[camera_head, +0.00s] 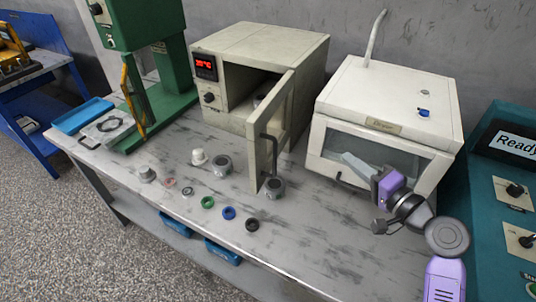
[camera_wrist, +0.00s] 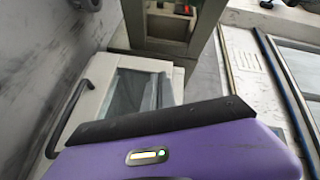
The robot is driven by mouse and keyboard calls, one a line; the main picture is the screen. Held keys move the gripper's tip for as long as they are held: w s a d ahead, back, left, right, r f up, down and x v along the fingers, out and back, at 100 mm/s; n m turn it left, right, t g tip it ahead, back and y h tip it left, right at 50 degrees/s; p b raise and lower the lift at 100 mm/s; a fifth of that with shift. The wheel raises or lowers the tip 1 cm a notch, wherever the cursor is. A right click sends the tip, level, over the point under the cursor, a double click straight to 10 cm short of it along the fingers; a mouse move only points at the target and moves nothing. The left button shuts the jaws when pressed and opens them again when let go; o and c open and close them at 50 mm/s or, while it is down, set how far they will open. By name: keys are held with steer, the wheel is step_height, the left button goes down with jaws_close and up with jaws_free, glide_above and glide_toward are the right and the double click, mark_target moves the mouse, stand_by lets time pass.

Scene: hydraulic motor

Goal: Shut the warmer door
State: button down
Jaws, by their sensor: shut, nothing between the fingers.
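The warmer (camera_head: 262,60) is a cream box with a red lit display, on the bench left of centre. Its door (camera_head: 270,135) stands wide open, swung out toward the front, with a dark vertical handle (camera_head: 269,153). My gripper (camera_head: 352,162) is shut and empty, in front of the right-hand cabinet's window, to the right of the door and apart from it. The wrist view shows a pale framed window panel (camera_wrist: 110,92) with a black handle (camera_wrist: 70,118); I cannot tell which door it is. The fingertips are hidden there behind my purple gripper body.
A cream cabinet (camera_head: 385,95) with a bent pipe stands close to my gripper. Metal fittings (camera_head: 222,165) and (camera_head: 274,187) and several small rings (camera_head: 228,212) lie on the bench (camera_head: 310,235). A green press (camera_head: 150,70) stands left; a teal console (camera_head: 490,200) stands right.

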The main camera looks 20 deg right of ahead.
steer(key=a+r+n+g+y, duration=0.2)
steer(key=a+r+y, duration=0.2)
steer(key=y, duration=0.2)
steer(key=n+g+y, duration=0.1)
steer(key=g+y, duration=0.2)
steer(key=y, duration=0.1)
glide_toward(255, 153)
steer(key=shift+p+x, duration=1.65)
steer(key=shift+x, duration=1.8)
